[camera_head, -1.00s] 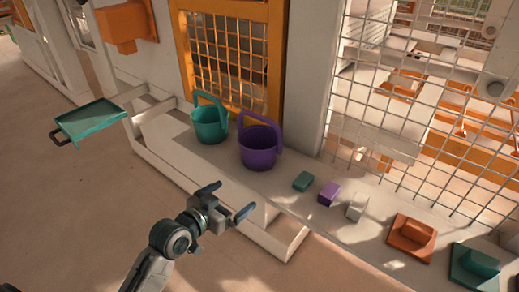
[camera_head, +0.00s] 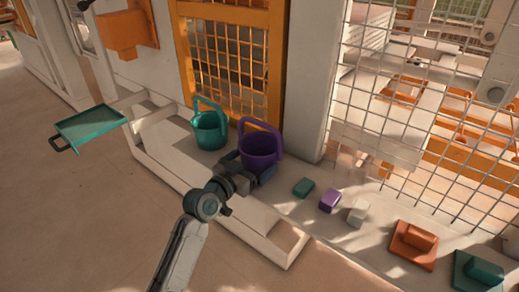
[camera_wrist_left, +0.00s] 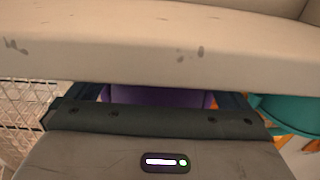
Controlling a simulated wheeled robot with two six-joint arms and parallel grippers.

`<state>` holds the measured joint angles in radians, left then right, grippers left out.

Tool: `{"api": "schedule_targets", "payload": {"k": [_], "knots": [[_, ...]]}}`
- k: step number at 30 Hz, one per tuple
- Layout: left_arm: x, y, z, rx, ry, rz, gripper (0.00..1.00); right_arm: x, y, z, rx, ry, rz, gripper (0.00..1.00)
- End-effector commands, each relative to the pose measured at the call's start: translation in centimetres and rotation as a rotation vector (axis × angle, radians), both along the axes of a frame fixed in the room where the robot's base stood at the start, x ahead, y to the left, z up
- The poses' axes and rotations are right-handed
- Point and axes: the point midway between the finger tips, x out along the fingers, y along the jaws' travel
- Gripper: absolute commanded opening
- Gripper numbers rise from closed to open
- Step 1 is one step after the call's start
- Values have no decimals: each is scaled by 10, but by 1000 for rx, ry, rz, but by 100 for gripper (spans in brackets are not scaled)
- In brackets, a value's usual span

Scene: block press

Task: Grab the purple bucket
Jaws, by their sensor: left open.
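The purple bucket (camera_head: 259,146) stands upright on the pale ledge (camera_head: 330,222), its handle raised. My left gripper (camera_head: 250,172) is at the bucket's near side, covering its lower front. In the left wrist view, the purple bucket (camera_wrist_left: 158,97) shows between the open fingers, mostly hidden by the gripper body. I cannot tell whether the fingers touch it. My right gripper is not in view.
A teal bucket (camera_head: 210,130) stands close to the left; it also shows in the left wrist view (camera_wrist_left: 288,112). Teal (camera_head: 304,187), purple (camera_head: 330,200) and white (camera_head: 357,212) blocks lie to the right. A wall and grid are behind.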

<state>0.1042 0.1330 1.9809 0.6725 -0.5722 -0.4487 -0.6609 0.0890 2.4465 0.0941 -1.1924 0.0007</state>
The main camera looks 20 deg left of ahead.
Motion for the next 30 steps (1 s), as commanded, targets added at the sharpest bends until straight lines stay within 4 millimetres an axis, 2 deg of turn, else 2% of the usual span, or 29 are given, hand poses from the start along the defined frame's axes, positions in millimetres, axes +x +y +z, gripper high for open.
{"api": "schedule_targets", "payload": {"k": [4, 11, 16, 17, 25, 30], "knots": [[14, -5, 0, -1, 0, 1, 100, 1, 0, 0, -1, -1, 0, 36], [16, -5, 0, 1, 1, 1, 100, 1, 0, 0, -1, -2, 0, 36], [16, -5, -1, 0, 1, 2, 71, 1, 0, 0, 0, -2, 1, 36], [16, -5, -1, 0, 1, 2, 68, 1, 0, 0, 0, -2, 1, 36], [16, -5, 1, 1, 0, 2, 68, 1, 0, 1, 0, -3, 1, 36], [16, -5, 11, 1, -1, 1, 68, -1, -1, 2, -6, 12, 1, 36]]}}
